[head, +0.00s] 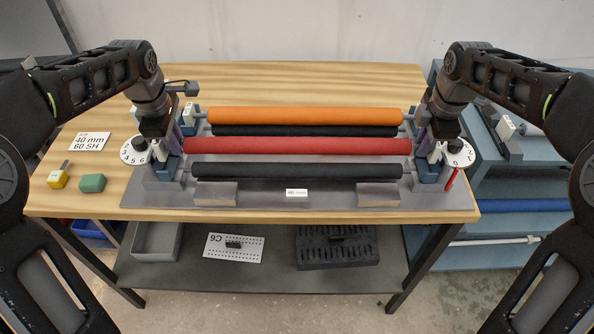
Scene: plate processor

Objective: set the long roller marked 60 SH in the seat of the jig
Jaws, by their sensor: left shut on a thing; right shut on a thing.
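A long red roller (298,147) lies level across the jig, between an orange roller behind and a black roller in front. My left gripper (175,147) is shut at its left end, and my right gripper (428,147) is shut at its right end. The finger contacts are partly hidden. The red roller looks larger than its neighbours, as if held above the jig (330,203). No 60 SH marking is readable on it. A card (89,142) on the table reads 40 mm 60 SH. The seat below the roller is hidden.
Numbered dials (135,151) (460,154) flank the jig. A blue rack (500,180) stands right.

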